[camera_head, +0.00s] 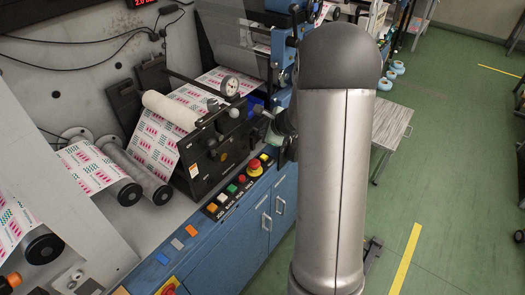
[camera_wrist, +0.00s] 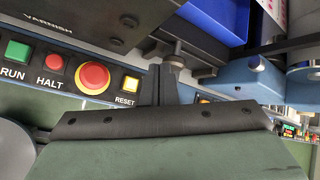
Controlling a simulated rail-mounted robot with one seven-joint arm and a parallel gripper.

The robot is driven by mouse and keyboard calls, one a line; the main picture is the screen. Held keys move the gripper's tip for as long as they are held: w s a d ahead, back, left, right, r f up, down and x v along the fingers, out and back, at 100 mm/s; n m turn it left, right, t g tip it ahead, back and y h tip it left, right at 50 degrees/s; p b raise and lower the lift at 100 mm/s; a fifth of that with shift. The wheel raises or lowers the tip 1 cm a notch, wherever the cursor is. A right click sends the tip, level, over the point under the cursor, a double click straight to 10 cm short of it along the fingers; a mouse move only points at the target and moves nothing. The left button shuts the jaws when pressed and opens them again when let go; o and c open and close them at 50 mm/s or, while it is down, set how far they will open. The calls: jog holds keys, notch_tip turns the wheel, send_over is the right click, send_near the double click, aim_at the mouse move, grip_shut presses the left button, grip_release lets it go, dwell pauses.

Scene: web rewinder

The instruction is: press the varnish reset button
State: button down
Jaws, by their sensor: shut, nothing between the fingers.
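The varnish reset button (camera_wrist: 131,84) is a lit yellow square labelled RESET, at the right end of a button row in the wrist view. In the head view it is the small yellow button (camera_head: 264,157) near the blue cabinet's top edge. My gripper (camera_wrist: 161,68) is shut and empty, its fingers just right of the reset button in the wrist view. I see no clear contact with the button; the gap in depth is hard to judge. In the head view my arm hides most of the gripper.
A red mushroom stop button (camera_wrist: 92,77) sits left of reset, with red HALT (camera_wrist: 54,62) and green RUN (camera_wrist: 18,51) beyond. The dark varnish unit (camera_wrist: 100,25) stands behind the row. A blue bin (camera_wrist: 215,18) and a metal shaft (camera_wrist: 175,60) are close to the fingers.

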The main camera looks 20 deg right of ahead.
jog(key=shift+w+d+m, duration=0.1)
jog(key=shift+d+m, duration=0.2)
jog(key=shift+d, duration=0.1)
jog(key=shift+f, duration=0.2)
jog(key=b, duration=0.7)
send_over(266, 158)
notch_tip(266, 158, down, 8)
jog(key=shift+r, duration=0.1)
jog(key=shift+f+b, duration=0.4)
jog(key=shift+b, duration=0.05)
dwell(1.1)
jog(key=shift+f+b, duration=0.45)
jog(key=shift+b, duration=0.2)
